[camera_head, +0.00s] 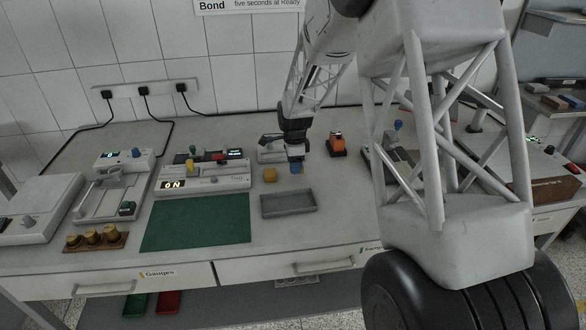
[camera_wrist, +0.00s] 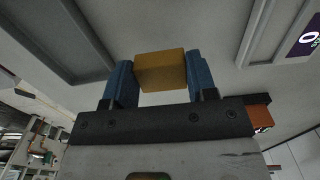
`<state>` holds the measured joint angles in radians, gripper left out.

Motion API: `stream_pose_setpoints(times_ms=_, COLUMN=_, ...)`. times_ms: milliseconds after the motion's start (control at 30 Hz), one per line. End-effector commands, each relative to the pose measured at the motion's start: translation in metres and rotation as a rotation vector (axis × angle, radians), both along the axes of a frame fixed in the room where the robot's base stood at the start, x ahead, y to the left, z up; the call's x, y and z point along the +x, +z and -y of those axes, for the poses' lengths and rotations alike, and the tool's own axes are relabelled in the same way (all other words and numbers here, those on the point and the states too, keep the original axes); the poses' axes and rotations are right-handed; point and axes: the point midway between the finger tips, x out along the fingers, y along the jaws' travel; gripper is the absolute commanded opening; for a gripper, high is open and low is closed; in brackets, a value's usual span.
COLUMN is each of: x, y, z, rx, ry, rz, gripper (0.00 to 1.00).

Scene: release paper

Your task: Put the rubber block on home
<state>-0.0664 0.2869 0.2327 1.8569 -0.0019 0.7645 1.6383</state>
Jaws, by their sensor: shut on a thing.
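My gripper (camera_head: 296,168) points down over the bench, behind the grey tray. In the wrist view its two blue fingers (camera_wrist: 158,78) are closed on the sides of a mustard-yellow block (camera_wrist: 160,70), likely the rubber block. The held block is hidden behind the near finger in the head view; its height above the bench is hard to judge. I cannot tell which spot is home.
The empty grey tray (camera_head: 288,211) lies in front of my gripper, with a green mat (camera_head: 196,223) to its left. A box with a lit ON display (camera_head: 204,185) stands behind the mat. An orange and black device (camera_head: 337,145) is to the right of my gripper.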

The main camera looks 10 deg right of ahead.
Motion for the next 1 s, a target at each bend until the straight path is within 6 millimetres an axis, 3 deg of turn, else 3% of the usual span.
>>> stream_pose_setpoints(times_ms=233, x=0.019, y=-0.002, z=-0.001, rx=0.000, ry=0.000, rz=0.000, gripper=0.25)
stream_pose_setpoints(times_ms=667, x=0.020, y=-0.003, z=-0.001, rx=0.000, ry=0.000, rz=0.000, gripper=0.25)
stream_pose_setpoints(times_ms=1000, x=0.020, y=-0.033, z=-0.001, rx=0.000, ry=0.000, rz=-0.002, gripper=0.25)
